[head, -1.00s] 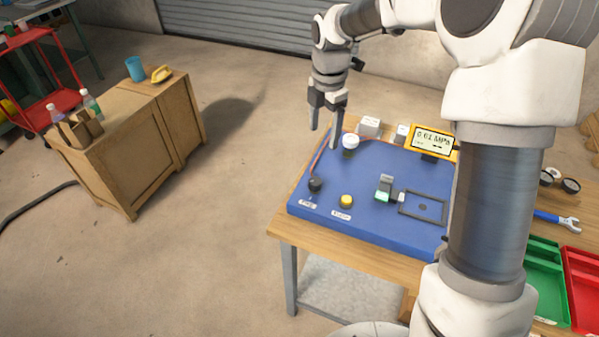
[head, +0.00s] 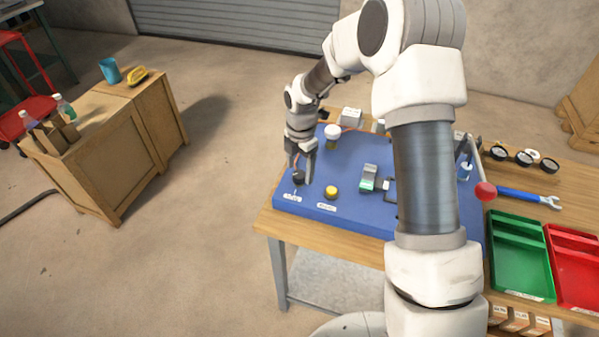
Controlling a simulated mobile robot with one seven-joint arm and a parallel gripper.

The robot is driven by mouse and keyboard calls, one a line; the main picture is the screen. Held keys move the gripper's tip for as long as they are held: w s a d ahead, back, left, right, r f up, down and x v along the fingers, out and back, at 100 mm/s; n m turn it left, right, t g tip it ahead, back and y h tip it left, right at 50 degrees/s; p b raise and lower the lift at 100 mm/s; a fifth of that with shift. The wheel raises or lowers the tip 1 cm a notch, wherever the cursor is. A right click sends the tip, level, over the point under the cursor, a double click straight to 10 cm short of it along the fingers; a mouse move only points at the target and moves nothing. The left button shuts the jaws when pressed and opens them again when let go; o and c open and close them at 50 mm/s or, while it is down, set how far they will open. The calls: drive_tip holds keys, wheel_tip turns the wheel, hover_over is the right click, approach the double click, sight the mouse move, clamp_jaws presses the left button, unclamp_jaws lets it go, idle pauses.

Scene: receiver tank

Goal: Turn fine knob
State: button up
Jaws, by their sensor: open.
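On the blue panel (head: 350,205) a black knob (head: 298,178) stands near the front left corner, with a small white label in front of it. A yellow knob (head: 331,192) stands to its right, also with a label. The label text is too small to read surely. My gripper (head: 301,170) points down, open, with its fingers at the black knob, seemingly one on either side. I cannot tell whether they touch it. A white knob (head: 332,132) stands farther back. A grey and green block (head: 369,177) sits right of the yellow knob.
My arm covers the panel's right part and the pressure display. A wooden cabinet (head: 110,170) stands at left, apart.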

drive_tip(key=shift+f, duration=0.95)
clamp_jaws()
drive_tip(key=shift+m, duration=0.4)
